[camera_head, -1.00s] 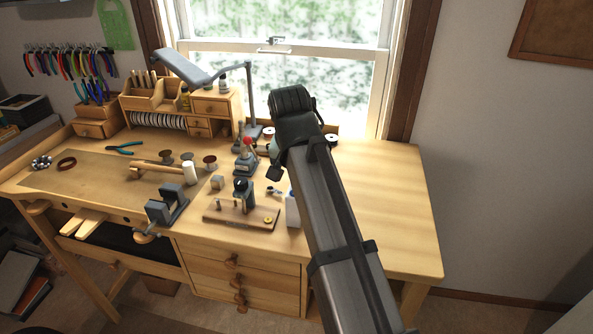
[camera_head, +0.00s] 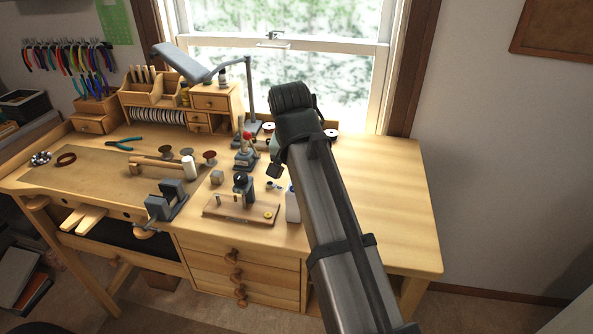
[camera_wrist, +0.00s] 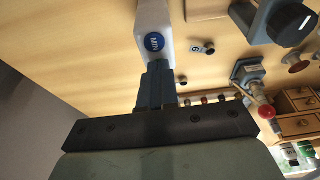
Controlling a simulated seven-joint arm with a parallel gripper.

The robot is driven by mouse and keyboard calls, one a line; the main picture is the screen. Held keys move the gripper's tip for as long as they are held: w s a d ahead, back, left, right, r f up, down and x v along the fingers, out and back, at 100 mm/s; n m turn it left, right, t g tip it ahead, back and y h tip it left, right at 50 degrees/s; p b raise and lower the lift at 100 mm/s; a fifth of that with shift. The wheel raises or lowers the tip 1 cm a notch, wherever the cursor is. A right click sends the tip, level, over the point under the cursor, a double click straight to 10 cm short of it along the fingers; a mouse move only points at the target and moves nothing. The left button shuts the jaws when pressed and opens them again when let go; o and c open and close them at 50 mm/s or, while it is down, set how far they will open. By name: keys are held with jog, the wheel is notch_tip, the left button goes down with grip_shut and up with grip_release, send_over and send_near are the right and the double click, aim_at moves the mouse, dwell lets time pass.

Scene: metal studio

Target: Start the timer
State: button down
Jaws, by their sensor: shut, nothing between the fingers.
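A white device (camera_wrist: 155,18) with a round blue button (camera_wrist: 154,42) bearing white lettering shows at the top of the wrist view. It looks like the timer, though I cannot be sure. A white, bluish-edged object (camera_head: 293,206) beside my arm in the head view appears to be the same device, partly covered by the arm. My gripper (camera_wrist: 158,70) is shut and empty, with its blue-grey fingertips just below the blue button in the wrist picture. I cannot tell whether they touch the device. In the head view my arm hides the fingers.
A wooden board with a small dark tool (camera_head: 242,188) stands left of the device. A red-knobbed tool (camera_head: 246,150) is behind it, also in the wrist view (camera_wrist: 250,78). A vise (camera_head: 166,200) and drawer unit (camera_head: 212,103) are further left. The bench's right side (camera_head: 390,190) is clear.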

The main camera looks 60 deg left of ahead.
jog(key=v, duration=1.3)
jog(key=shift+w+a+r, duration=0.25)
jog(key=shift+a+r, duration=0.1)
jog(key=shift+r, duration=0.15)
